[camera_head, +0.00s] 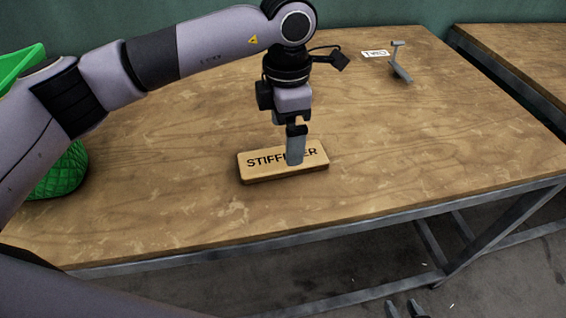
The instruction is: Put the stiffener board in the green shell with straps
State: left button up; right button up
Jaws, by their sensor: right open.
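The stiffener board (263,160), a flat tan wooden block with dark lettering, lies on the wooden table. My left gripper (295,150) points down over it, and its finger hides the middle of the lettering. The fingers line up in this view, so I cannot tell whether they touch or grip the board. A green, quilted-looking object (66,172), which may be the green shell, sits at the left edge, mostly hidden behind my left arm. No straps can be made out. My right gripper (404,309) shows only its two separated fingertips at the bottom edge, open and empty.
The wooden table (430,140) is clear to the right of the board. A small grey bracket-like item (400,68) and a white label card (375,54) are at the back. A second table (525,48) stands at the right, across a gap.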

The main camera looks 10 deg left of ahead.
aim_at(283, 157)
pick_arm(q)
jog(key=f, duration=0.5)
jog(key=shift+a+f+p, duration=0.35)
jog(key=shift+f, duration=0.05)
jog(key=c, duration=1.2)
notch_tip(283, 157, up, 20)
jog(key=shift+r, duration=0.1)
